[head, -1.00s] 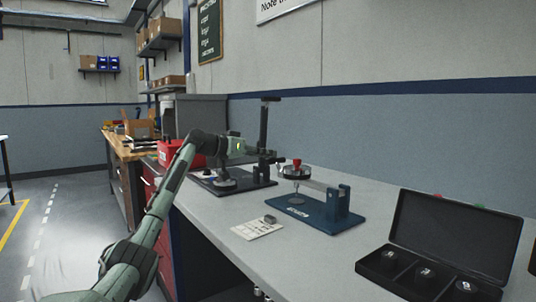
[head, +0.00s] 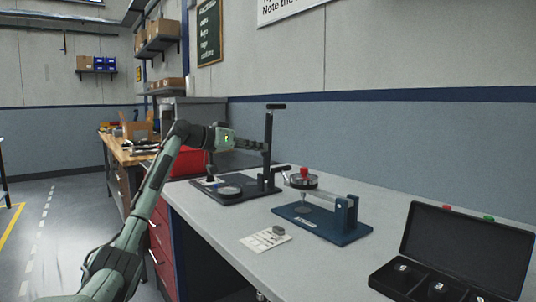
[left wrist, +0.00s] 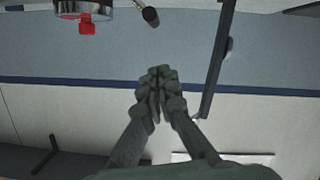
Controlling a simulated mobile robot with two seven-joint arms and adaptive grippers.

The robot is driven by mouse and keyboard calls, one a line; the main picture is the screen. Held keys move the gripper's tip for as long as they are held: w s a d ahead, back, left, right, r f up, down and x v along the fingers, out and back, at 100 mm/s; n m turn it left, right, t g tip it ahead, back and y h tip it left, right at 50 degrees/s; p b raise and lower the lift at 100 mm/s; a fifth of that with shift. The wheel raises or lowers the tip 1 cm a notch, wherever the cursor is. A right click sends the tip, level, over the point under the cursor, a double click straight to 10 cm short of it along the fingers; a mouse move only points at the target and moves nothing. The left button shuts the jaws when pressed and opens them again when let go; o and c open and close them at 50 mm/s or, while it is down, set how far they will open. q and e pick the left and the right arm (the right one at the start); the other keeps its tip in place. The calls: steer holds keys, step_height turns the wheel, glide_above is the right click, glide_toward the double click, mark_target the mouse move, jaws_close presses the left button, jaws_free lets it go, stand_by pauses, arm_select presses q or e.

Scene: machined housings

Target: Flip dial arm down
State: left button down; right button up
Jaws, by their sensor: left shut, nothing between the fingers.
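A fixture with a blue base (head: 330,228) stands on the bench. Its pale dial arm (head: 325,191) runs left from a blue hinge bracket, roughly level, and carries a round dial with a red knob (head: 304,172) at its free end. The red knob also shows at the top of the left wrist view (left wrist: 87,26). My left gripper (head: 262,149) is shut and empty, in the air near the tall black post (head: 268,140), up and to the left of the dial. Its closed fingers show in the left wrist view (left wrist: 159,82). My right gripper is out of view.
The post rises from a black stand (head: 235,190) left of the blue fixture. A white card with a small grey part (head: 265,238) lies in front. An open black case (head: 450,260) stands at the right. Clear bench lies between case and card.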

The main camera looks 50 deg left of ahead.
arm_select(q)
steer(key=shift+b+v, duration=0.55)
steer(key=shift+v, duration=1.95)
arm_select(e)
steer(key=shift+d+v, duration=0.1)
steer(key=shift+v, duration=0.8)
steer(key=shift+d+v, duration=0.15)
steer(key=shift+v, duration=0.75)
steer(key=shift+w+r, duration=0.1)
